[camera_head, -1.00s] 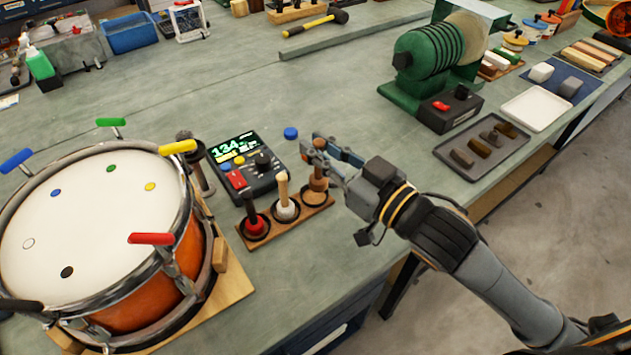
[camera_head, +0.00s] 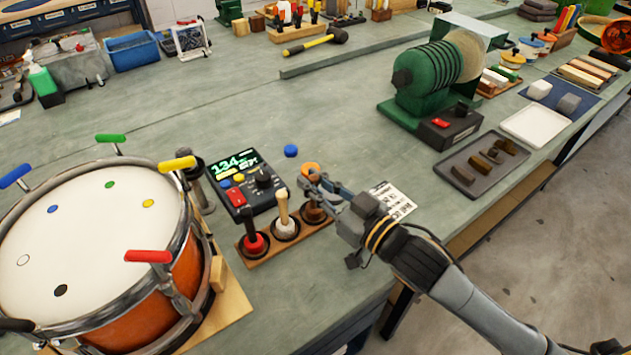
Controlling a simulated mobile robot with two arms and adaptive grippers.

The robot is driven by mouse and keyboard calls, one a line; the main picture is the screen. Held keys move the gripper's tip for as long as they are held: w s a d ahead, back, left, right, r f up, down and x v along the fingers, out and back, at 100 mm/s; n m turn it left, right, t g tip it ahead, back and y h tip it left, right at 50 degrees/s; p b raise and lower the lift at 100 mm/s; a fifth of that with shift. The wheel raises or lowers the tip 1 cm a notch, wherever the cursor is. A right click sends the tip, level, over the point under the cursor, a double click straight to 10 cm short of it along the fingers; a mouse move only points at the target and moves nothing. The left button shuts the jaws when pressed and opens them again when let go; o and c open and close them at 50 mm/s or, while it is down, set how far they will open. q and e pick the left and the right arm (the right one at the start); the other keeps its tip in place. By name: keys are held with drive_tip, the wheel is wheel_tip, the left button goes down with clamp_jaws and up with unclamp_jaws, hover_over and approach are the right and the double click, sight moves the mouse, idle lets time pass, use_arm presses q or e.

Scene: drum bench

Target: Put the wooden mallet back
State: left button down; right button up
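The wooden mallet (camera_head: 315,212) shows as a brown head in the right-hand slot of a small wooden rack (camera_head: 262,262) on the bench. Its upper part is mostly hidden behind my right gripper (camera_head: 318,190). The gripper's fingers are at the mallet, just above its head. I cannot tell whether they are apart or closed on it. Beside it in the rack stand a mallet with a white head (camera_head: 285,228) and one with a red head (camera_head: 254,242). My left gripper is not in view.
A drum (camera_head: 100,245) with coloured levers stands to the left. A digital meter (camera_head: 240,180) is behind the rack, with a blue cap (camera_head: 290,150) and an orange round piece (camera_head: 309,169) nearby. A printed card (camera_head: 393,201) lies right of the gripper.

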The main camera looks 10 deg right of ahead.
drive_tip(key=o, duration=0.4)
drive_tip(key=shift+r, duration=0.1)
drive_tip(key=shift+s, duration=0.15)
drive_tip(key=v, duration=1.2)
idle(0.3)
